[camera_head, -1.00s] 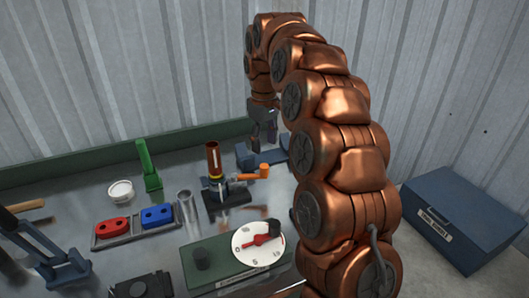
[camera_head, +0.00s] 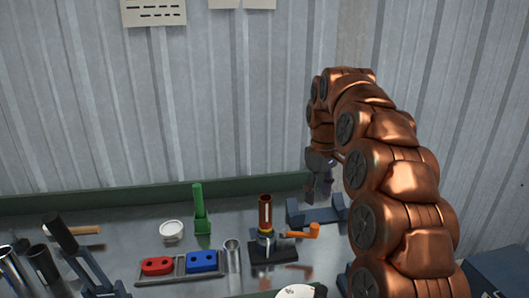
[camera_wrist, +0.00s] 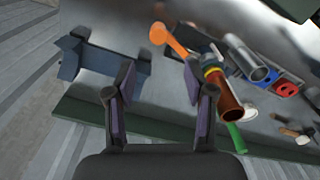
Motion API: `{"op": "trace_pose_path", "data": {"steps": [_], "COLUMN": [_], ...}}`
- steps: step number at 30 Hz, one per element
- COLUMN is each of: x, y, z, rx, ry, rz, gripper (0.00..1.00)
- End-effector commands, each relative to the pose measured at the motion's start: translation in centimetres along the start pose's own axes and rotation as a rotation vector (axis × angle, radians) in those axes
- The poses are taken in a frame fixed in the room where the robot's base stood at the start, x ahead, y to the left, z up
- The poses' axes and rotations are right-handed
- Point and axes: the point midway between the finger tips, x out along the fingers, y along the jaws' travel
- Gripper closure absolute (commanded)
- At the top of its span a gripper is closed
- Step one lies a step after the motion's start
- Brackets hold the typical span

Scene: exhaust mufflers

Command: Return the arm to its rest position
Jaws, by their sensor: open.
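My copper arm (camera_head: 395,180) arches over the right side of the bench. My gripper (camera_head: 321,190) hangs from its far end, pointing down, near the back of the bench. In the wrist view my gripper (camera_wrist: 158,85) is open, with nothing between its fingers. A copper tube (camera_head: 265,212) stands upright in a black clamp base (camera_head: 272,252) with an orange handle (camera_head: 302,232), left of the gripper. The tube (camera_wrist: 229,104) is just beyond the right finger in the wrist view.
The metal bench (camera_head: 120,222) also holds a green tool (camera_head: 202,222), a white bowl (camera_head: 172,230), a steel cup (camera_head: 232,254), red (camera_head: 157,265) and blue (camera_head: 202,261) blocks in a tray, and a hammer and stand at left. A corrugated wall (camera_head: 200,100) rises behind.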

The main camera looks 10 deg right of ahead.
Motion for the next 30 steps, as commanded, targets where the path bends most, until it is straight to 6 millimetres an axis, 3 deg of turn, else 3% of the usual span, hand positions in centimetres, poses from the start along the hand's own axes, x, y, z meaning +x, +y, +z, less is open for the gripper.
{"op": "trace_pose_path", "data": {"steps": [8, 16, 30], "x": [-0.9, -0.6, 2.5], "y": [-4.0, -8.7, -16.3], "z": [3.8, 9.0, 20.0], "rx": [0.037, 0.098, 0.259], "ry": [-0.012, -0.033, -0.09], "rz": [-0.017, -0.029, -0.038], "gripper": [0.46, 0.46, 0.46]}}
